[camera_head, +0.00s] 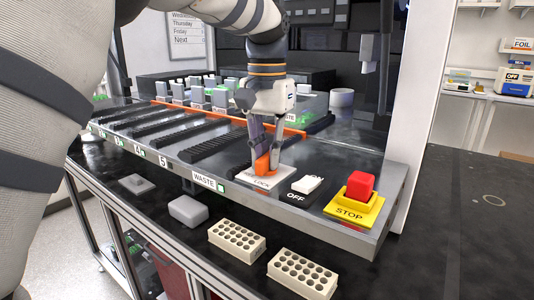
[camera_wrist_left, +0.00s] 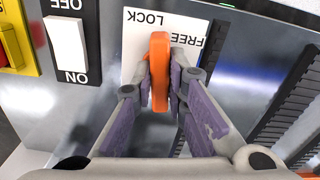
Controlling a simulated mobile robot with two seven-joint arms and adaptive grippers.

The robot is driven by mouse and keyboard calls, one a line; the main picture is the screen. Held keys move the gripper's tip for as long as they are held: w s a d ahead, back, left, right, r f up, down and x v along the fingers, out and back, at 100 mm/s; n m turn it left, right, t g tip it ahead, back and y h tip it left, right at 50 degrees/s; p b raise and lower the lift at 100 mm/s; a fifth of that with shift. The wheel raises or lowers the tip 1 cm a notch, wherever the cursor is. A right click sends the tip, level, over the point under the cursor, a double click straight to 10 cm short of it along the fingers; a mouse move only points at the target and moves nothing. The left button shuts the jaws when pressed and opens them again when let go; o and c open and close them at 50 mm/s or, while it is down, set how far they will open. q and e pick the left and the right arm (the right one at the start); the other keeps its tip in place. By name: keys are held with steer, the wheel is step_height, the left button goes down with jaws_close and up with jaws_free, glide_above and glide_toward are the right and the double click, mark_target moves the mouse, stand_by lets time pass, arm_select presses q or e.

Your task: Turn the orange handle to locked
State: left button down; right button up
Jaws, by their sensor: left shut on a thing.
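The orange handle (camera_head: 263,163) stands on a white plate (camera_head: 250,180) marked LOCK at the front edge of the machine deck. In the left wrist view the handle (camera_wrist_left: 159,72) lies between the words LOCK and FREE on its plate (camera_wrist_left: 135,40), its long side running up and down the picture. My left gripper (camera_head: 268,158) reaches down from above and is shut on the handle, with a finger on each side. The left wrist view also shows the gripper's fingers (camera_wrist_left: 160,85) against the handle's sides. My right gripper is not in view.
A white ON/OFF switch (camera_head: 307,184) and a red STOP button (camera_head: 359,186) on a yellow base sit right of the handle. Black rail tracks (camera_head: 190,140) run to its left. Two white tube racks (camera_head: 237,240) (camera_head: 302,273) stand on the lower bench in front.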

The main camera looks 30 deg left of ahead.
mark_target(268, 154)
arm_select(q)
steer(key=shift+r+m, duration=0.1)
steer(key=shift+m, duration=0.8)
steer(key=c, duration=1.6)
jaws_free()
step_height(268, 154, up, 12)
